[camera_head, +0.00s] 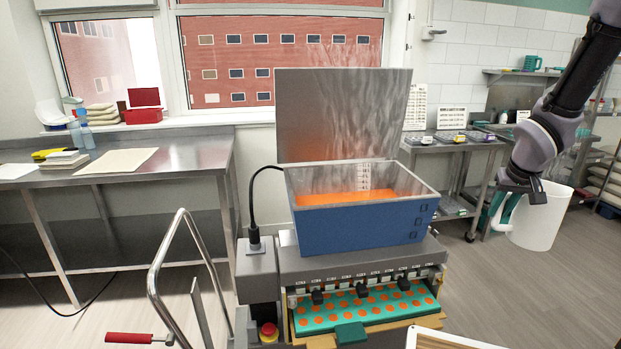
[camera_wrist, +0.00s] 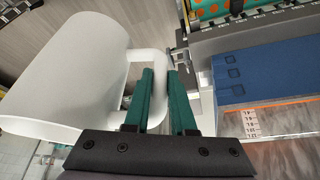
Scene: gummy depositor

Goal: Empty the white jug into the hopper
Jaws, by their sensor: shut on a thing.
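The white jug (camera_head: 541,216) hangs in the air at the right of the head view, slightly tilted. My gripper (camera_head: 503,209) is shut on its handle, to the right of the hopper and apart from it. In the wrist view the green fingers (camera_wrist: 163,92) close on the handle of the jug (camera_wrist: 75,75); the jug's contents are hidden. The hopper (camera_head: 362,222) is a blue box with its grey lid (camera_head: 342,115) standing open. Orange liquid (camera_head: 360,197) lies inside below a level scale. The hopper (camera_wrist: 268,75) also shows at the right of the wrist view.
Below the hopper is a green tray (camera_head: 365,306) with orange rounds. A curved metal rail (camera_head: 160,265) and red lever (camera_head: 130,338) stand at the left front. Steel benches (camera_head: 190,155) line the back wall. Floor is clear right of the machine.

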